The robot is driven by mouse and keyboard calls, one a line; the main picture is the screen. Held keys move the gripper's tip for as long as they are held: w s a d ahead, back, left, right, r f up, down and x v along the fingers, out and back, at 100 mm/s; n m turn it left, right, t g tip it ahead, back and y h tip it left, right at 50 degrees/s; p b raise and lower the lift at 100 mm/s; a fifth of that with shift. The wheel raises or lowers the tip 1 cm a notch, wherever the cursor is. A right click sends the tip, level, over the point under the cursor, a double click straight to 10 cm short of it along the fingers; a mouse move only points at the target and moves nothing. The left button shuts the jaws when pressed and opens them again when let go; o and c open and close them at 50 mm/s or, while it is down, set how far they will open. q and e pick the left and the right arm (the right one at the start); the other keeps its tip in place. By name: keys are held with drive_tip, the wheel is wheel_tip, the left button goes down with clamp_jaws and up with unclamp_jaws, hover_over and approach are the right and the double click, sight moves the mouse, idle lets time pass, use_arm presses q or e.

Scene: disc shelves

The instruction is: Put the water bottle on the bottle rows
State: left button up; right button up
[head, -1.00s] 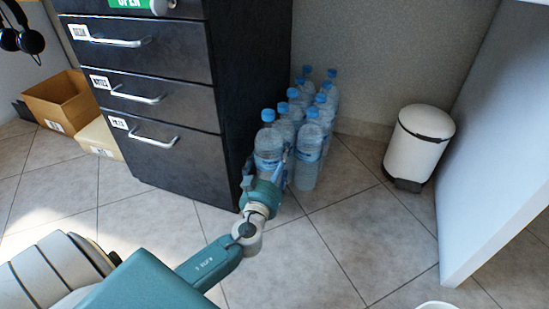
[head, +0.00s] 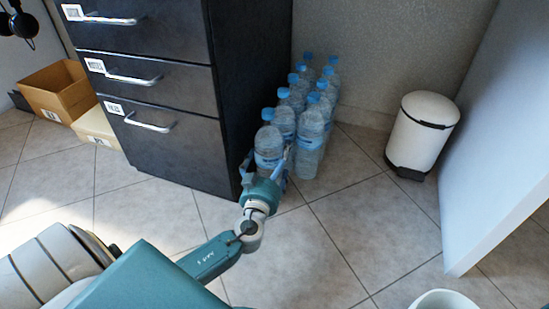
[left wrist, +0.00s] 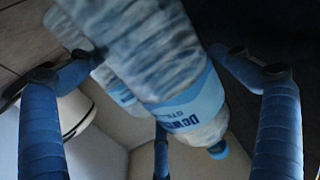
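My left gripper (head: 266,172) is shut around a clear water bottle (head: 267,142) with a blue cap. The bottle stands upright at the near end of the left row; its base is hidden by the gripper, so I cannot tell if it touches the floor. In the left wrist view, this bottle (left wrist: 140,50) lies between the blue fingers (left wrist: 158,75), its cap towards the lower right. The bottle rows (head: 310,128) stand on the floor in two lines beside the dark cabinet. My right gripper is not in view.
The dark drawer cabinet (head: 170,150) stands close on the left of the bottles. A white pedal bin (head: 422,135) and a white panel (head: 495,150) are to the right. Cardboard boxes (head: 55,92) lie far left. A white round container (head: 443,300) shows at the bottom. Floor between is clear.

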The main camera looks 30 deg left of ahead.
use_arm(q)
drive_tip(key=p+v, duration=0.2)
drive_tip(key=v, duration=1)
idle(0.3)
